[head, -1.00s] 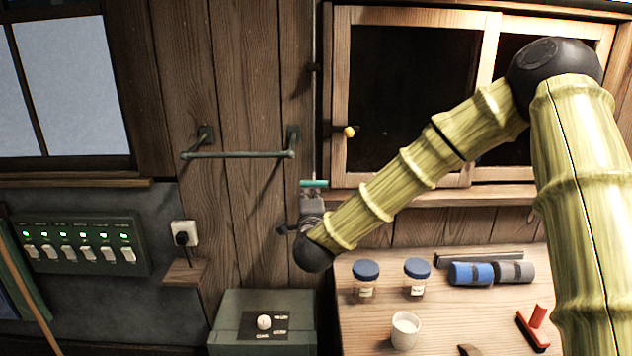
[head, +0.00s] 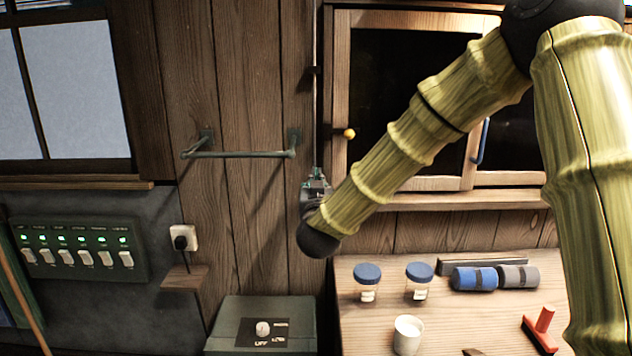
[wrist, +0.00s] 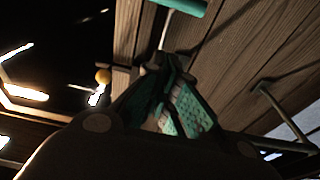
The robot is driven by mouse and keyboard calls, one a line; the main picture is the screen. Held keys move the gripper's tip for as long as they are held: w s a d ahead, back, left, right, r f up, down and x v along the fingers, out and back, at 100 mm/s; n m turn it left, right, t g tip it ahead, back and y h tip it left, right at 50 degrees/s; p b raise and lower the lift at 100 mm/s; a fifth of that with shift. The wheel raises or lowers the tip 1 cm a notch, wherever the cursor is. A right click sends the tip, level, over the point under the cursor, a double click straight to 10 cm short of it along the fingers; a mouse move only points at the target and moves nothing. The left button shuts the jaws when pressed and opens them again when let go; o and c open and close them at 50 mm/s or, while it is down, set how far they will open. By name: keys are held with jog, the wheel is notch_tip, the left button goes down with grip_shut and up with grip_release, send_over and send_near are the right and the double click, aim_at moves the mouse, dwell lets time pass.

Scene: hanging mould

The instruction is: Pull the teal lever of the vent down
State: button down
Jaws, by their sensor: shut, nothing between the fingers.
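The teal lever (wrist: 182,5) shows as a short bar at the top edge of the wrist view, at the end of a pale rod. It lies beyond my fingertips and looks apart from them. In the head view my gripper (head: 317,178) covers the place where the lever hangs, so I cannot clearly make the lever out there. My gripper also shows in the wrist view (wrist: 166,66), its fingers closed together and empty, with teal pads on their inner sides. The vent itself is not clearly in view.
A thin vertical rod (head: 317,105) runs down the wall beside the window frame (head: 341,60), which has a yellow knob (head: 349,134). A wall rail (head: 235,154) is to the left. Below, a wooden table (head: 375,325) holds jars (head: 367,283) and a cup (head: 408,335).

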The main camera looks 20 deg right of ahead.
jog(key=p+x, duration=0.4)
jog(key=x, duration=0.6)
jog(key=shift+s+a+f+p, duration=0.15)
jog(key=shift+f+p, duration=0.15)
jog(key=shift+f, duration=0.35)
jog(key=shift+s+d+f+p, duration=0.1)
jog(key=shift+f+p, duration=0.15)
jog(key=shift+f, duration=0.4)
jog(key=shift+s+a+f+p, duration=0.15)
jog(key=shift+f+p, duration=0.15)
jog(key=shift+f, duration=0.4)
jog(key=shift+d, duration=0.1)
jog(key=shift+f, duration=0.1)
notch_tip(320, 180, down, 5)
jog(key=b, duration=0.3)
jog(key=shift+s, duration=0.1)
